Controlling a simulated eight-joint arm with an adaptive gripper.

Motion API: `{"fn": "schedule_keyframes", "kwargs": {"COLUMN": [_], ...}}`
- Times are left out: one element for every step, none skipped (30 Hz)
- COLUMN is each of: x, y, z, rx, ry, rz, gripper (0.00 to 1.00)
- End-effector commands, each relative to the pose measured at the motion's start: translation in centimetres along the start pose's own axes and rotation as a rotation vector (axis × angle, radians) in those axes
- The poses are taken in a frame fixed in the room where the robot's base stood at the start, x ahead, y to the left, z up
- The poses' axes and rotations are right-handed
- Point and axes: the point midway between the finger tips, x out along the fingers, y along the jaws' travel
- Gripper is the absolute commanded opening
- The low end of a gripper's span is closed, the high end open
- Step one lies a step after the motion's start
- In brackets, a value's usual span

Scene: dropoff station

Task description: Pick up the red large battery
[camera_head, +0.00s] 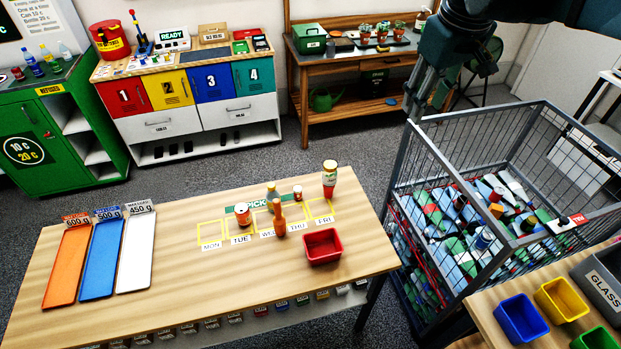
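I cannot make out a red large battery for certain. The wire cage (470,127) on the right holds a jumble of mixed items, some red and cylindrical, too small to tell apart. On the wooden table (180,290) stand a small red can (242,214), an orange-red bottle (279,217) and a jar with a red band (329,180). My gripper (425,98) hangs from the top right, above the cage's left back corner and apart from the table items. Its fingers are dark and seen at a slant, so their opening is unclear.
A red open bin (322,246) sits near the table's right end. Orange (68,265), blue (101,258) and white (136,252) trays lie at its left. Small blue (521,319) and yellow (561,300) bins stand at bottom right. The table's middle left is clear.

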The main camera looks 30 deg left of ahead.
Motion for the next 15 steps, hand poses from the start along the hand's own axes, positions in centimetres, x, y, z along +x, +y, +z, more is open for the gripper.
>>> {"fn": "schedule_keyframes", "kwargs": {"x": [0.4, 0.6, 0.9, 1.1, 1.3, 1.6, 1.9, 2.1, 2.4, 2.7, 3.0, 3.3, 3.6, 3.9, 4.2], "y": [-0.4, -0.7, -1.1, -1.4, -1.7, -2.1, -2.5, -2.8, -3.3, -3.6, -4.0, -4.5, -4.9, -5.4, -5.9], "z": [-1.4, -2.1, -3.0, -3.6, -4.3, -5.3, -6.0, -6.6, -7.5, -8.2, -8.8, -9.7, -10.3, -10.9, -11.8], "rx": [-0.027, -0.042, -0.062, -0.077, -0.093, -0.113, -0.128, -0.143, -0.164, -0.179, -0.194, -0.215, -0.23, -0.245, -0.266], "ry": [-0.006, -0.01, -0.016, -0.021, -0.025, -0.03, -0.034, -0.038, -0.045, -0.048, -0.052, -0.058, -0.062, -0.067, -0.072], "rz": [-0.007, -0.012, -0.018, -0.022, -0.027, -0.032, -0.037, -0.041, -0.047, -0.052, -0.056, -0.062, -0.066, -0.071, -0.076], "gripper": [0.37, 0.37, 0.37, 0.37, 0.37, 0.37, 0.37, 0.37, 0.37, 0.37, 0.37, 0.37, 0.37, 0.37, 0.37]}}
